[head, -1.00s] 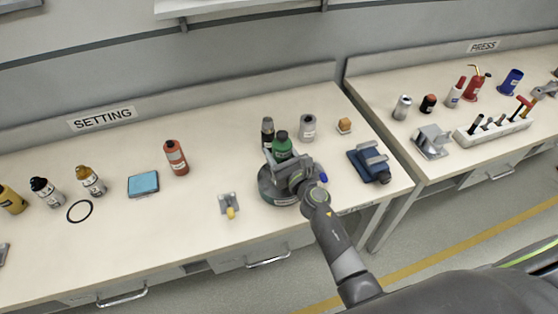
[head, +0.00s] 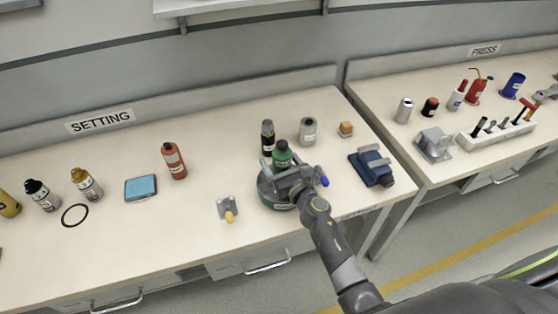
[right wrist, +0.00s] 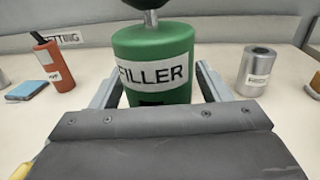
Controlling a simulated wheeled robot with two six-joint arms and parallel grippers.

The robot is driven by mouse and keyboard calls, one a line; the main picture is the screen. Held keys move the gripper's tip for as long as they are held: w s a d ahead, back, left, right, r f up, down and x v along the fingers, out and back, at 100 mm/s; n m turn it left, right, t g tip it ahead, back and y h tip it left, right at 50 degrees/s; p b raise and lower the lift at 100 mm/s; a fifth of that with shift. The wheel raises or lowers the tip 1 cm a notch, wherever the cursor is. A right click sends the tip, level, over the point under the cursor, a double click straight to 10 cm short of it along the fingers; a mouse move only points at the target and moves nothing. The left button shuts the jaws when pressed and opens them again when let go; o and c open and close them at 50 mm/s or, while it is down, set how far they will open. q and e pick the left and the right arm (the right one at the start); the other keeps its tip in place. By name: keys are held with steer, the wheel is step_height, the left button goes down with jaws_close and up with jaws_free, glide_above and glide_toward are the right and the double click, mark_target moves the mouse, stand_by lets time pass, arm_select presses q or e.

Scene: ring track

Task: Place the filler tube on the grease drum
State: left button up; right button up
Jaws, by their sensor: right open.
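The filler tube (head: 282,156) is green with a dark top. My right gripper (head: 285,174) is open, with one finger on each side of the tube and a gap visible at the sides. My left gripper is not in view.
A blue device (head: 372,167) lies further right. A small bracket with a yellow tip (head: 227,208) lies front left. The bench between it and the red bottle (head: 174,160) is clear.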

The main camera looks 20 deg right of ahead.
steer(key=shift+r, duration=0.15)
steer(key=shift+s+p, duration=0.3)
steer(key=s+d, duration=0.2)
steer(key=s, duration=0.9)
steer(key=shift+s, duration=0.15)
steer(key=shift+d, duration=0.15)
